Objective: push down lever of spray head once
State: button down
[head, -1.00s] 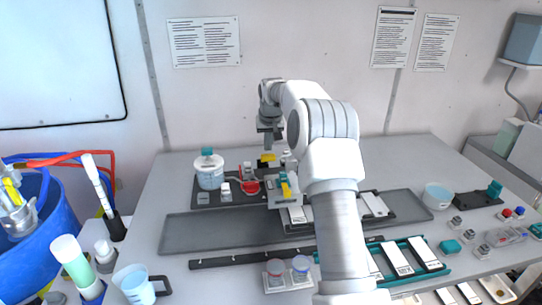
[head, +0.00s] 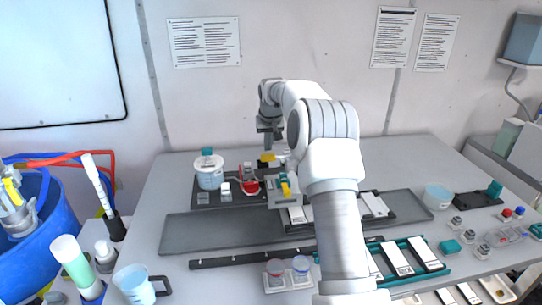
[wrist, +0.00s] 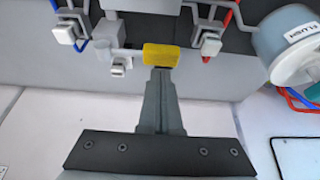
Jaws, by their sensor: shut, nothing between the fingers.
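The yellow lever pad (wrist: 161,55) shows in the wrist view on the end of a grey arm that runs left to a small fitting. It also shows in the head view (head: 267,157), just under my gripper. My gripper (wrist: 160,72) is shut and empty, with its fingertips right at the lower edge of the yellow pad in the wrist view. In the head view my gripper (head: 268,146) points down over the back of the table. I cannot tell whether the tips touch the pad.
A white jar marked FLUSH (wrist: 298,42) with a teal lid stands close to the right in the wrist view, and at left in the head view (head: 209,174). White clips with red and blue lines flank the pad. A second yellow-topped unit (head: 286,188) stands in front.

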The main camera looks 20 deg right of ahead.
aim_at(268, 156)
jog(key=shift+f, duration=0.1)
dwell(0.3)
jog(key=shift+f+b, duration=1.3)
jog(key=shift+f, duration=0.75)
jog(key=shift+r, duration=0.1)
notch_tip(268, 156, up, 8)
jog(key=p, duration=0.6)
jog(key=shift+r+p, duration=0.1)
jog(key=shift+p, duration=0.2)
dwell(0.4)
